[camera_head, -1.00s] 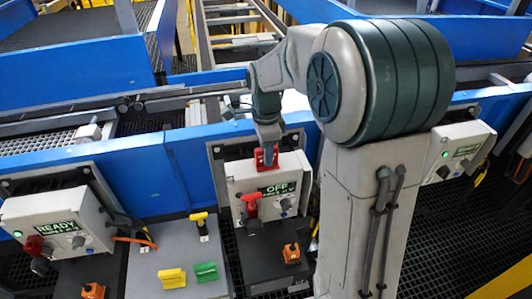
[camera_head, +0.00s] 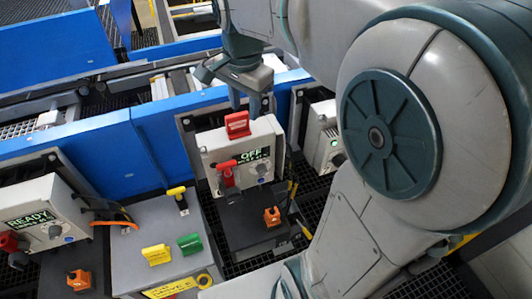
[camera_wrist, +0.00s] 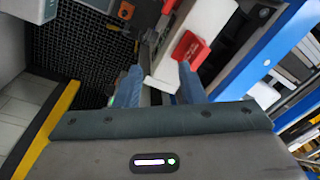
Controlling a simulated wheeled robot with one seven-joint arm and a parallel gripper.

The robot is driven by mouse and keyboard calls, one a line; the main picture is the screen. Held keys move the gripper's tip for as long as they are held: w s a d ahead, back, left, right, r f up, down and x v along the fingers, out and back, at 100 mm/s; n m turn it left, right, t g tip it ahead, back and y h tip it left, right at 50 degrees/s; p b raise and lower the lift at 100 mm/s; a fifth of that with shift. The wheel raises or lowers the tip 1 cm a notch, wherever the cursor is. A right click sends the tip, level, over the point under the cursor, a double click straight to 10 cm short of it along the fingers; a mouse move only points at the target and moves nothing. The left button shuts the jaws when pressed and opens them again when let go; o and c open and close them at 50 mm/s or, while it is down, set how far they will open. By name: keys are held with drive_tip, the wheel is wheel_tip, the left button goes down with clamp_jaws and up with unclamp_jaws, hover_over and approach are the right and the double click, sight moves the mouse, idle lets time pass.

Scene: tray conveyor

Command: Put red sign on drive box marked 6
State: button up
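The red sign (camera_head: 237,124) stands upright on the top edge of a grey drive box (camera_head: 212,142) whose display reads OFF; the box number is not legible. My gripper (camera_head: 247,104) is above and just behind the sign, with its fingers apart and nothing visibly held. In the wrist view the red sign (camera_wrist: 190,48) lies just beyond the tip of the right finger, outside the gap. The two fingers (camera_wrist: 159,78) are spread, with a pale box edge showing between them.
A red lever (camera_head: 228,173) is on the OFF box's front. Left are a box reading READY (camera_head: 42,207) and a grey stand with a yellow sign (camera_head: 156,255), a green sign (camera_head: 190,244) and a yellow handle (camera_head: 177,196). A blue conveyor wall (camera_head: 100,155) runs behind.

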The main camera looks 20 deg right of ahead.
drive_tip(key=s+f+n+t, duration=0.1)
drive_tip(key=s+f+n, duration=0.5)
drive_tip(key=s+n, duration=0.5)
drive_tip(key=shift+s+d+f+n+t, duration=0.2)
drive_tip(key=shift+s+d+n+t, duration=0.15)
drive_tip(key=shift+s, duration=0.5)
